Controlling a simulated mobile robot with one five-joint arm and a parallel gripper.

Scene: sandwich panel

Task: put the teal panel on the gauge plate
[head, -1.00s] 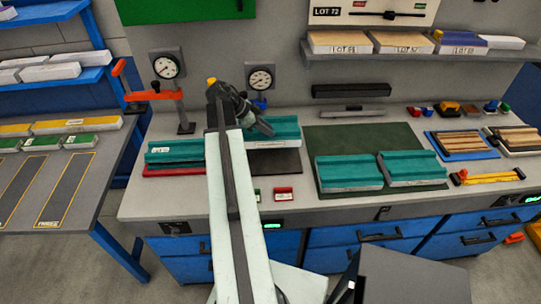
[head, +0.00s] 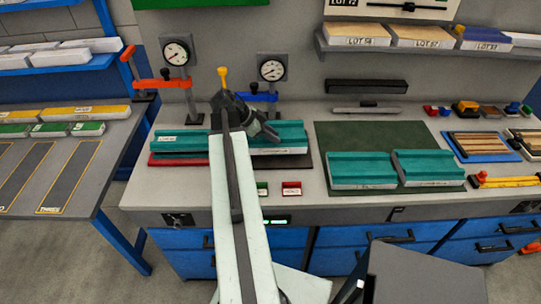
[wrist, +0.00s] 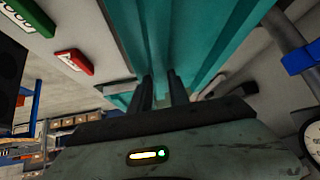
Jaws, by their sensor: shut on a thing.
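A ribbed teal panel (head: 290,135) with a pale front edge is held by my gripper (head: 268,135), over the dark plate (head: 302,163) below the right dial gauge. I cannot tell whether the panel touches the plate. In the wrist view my gripper's fingers (wrist: 162,92) are closed at the teal panel (wrist: 222,35), which fills the upper middle; their tips are partly hidden. Another teal panel (head: 178,141) lies to the left on a red plate (head: 165,160).
Two more teal panels (head: 360,168) lie on a green mat (head: 340,131) to the right. Dial gauges with an orange clamp (head: 165,83) and a blue clamp (head: 257,97) stand behind. Small green and red blocks (head: 291,188) sit near the bench front.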

